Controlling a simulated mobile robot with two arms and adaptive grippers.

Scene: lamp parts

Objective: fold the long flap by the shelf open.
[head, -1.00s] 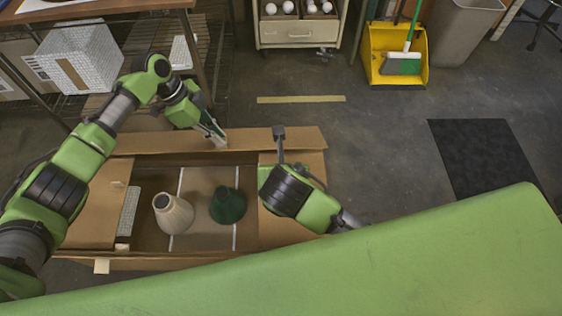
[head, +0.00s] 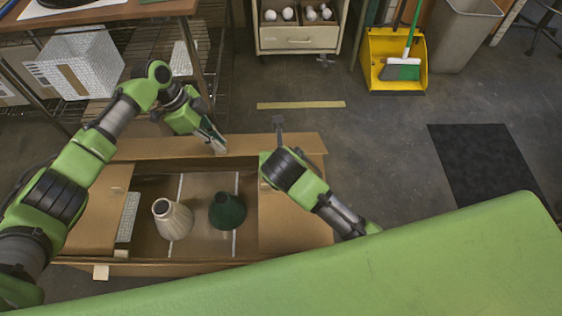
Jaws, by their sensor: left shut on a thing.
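The long flap (head: 250,145) by the shelf is a brown cardboard strip along the far side of the open box (head: 153,240). It is raised along the box's far edge; its exact tilt is hard to tell. The box holds a cream ribbed lampshade (head: 172,219) and a dark green lampshade (head: 228,211).
A wire shelf (head: 215,62) with a patterned white box (head: 78,62) stands beyond the flap at the left. A drawer cabinet (head: 298,36) and a yellow dustpan (head: 375,62) are at the back. Floor between the box and black mat (head: 480,165) is clear.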

